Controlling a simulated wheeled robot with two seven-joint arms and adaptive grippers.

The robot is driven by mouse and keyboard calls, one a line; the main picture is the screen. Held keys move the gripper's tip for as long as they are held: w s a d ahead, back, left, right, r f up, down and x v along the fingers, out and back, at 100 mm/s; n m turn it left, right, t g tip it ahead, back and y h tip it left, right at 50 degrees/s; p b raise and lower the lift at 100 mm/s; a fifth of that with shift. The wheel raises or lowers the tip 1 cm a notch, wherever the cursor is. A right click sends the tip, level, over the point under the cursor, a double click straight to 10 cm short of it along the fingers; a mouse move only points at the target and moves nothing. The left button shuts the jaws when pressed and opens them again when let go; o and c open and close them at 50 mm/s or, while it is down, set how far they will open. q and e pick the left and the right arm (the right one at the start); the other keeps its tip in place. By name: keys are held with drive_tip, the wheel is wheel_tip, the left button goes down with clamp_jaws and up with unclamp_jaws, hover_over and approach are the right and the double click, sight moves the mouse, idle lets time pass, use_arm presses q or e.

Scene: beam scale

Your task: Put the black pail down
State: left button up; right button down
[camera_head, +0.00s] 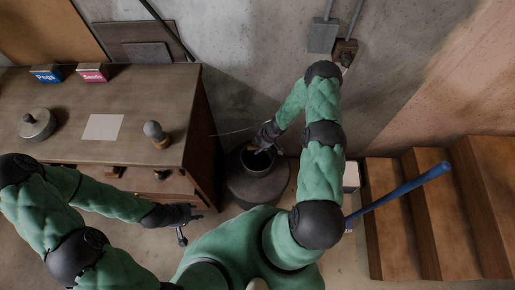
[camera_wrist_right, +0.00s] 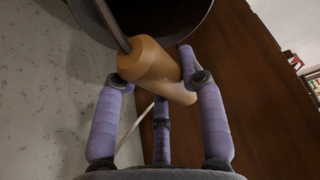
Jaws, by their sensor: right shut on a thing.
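The black pail (camera_head: 258,165) hangs below or rests under my right gripper (camera_head: 267,143), over a round dark base (camera_head: 240,190) beside the workbench. I cannot tell whether its bottom touches that base. In the right wrist view, my right gripper (camera_wrist_right: 160,90) has its fingers closed around the pail's wooden handle grip (camera_wrist_right: 150,68). The pail's dark body (camera_wrist_right: 170,18) shows at the top, partly cut off. My left gripper (camera_head: 187,222) is by the workbench's front right corner, with fingers spread and nothing seen in them.
The workbench (camera_head: 160,90) at left carries a round metal tin (camera_head: 37,124), a paper sheet (camera_head: 103,127), a knobbed tool (camera_head: 156,133) and two small boxes, blue (camera_head: 46,74) and pink (camera_head: 92,72). Wooden steps (camera_head: 392,215) with a blue bar (camera_head: 408,187) stand at right.

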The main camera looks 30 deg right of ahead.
drive_tip(key=shift+f, duration=1.1)
drive_tip(key=shift+a, duration=0.1)
drive_tip(key=shift+f, duration=0.15)
drive_tip(key=c, duration=0.8)
unclamp_jaws()
drive_tip(key=shift+s, duration=0.1)
drive_tip(key=shift+o, duration=0.2)
